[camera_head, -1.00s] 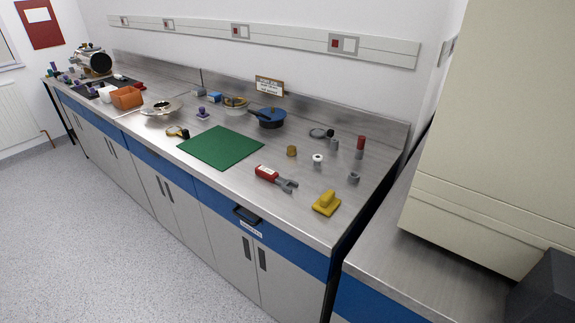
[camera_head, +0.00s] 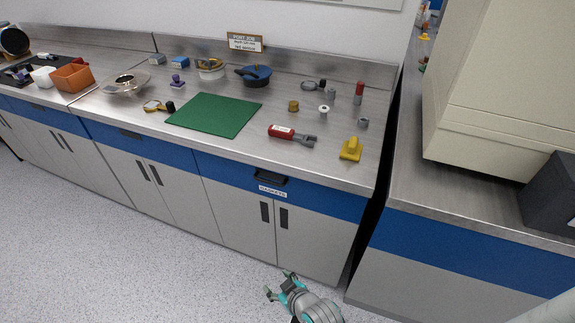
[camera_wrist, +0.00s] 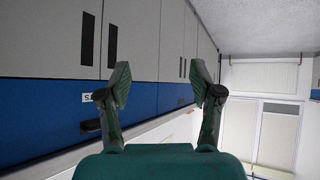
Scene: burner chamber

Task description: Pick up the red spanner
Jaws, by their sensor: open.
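The red spanner (camera_head: 291,136) has a red handle with a pale label and a grey open-jawed head pointing right. It lies flat near the front edge of the steel bench, between the green mat and a yellow block. My gripper (camera_head: 279,284) is low in front of the bench cupboards, well below the bench top and apart from the spanner. In the wrist view my gripper (camera_wrist: 164,84) has its two fingers spread with nothing between them. The wrist view faces the cupboard fronts and does not show the spanner.
The green mat (camera_head: 214,115) lies left of the spanner and the yellow block (camera_head: 351,149) to its right. Several small parts, including a brass cylinder (camera_head: 293,106), stand behind. A drawer handle (camera_head: 270,178) juts from the front. A large beige cabinet (camera_head: 500,90) stands at the right.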

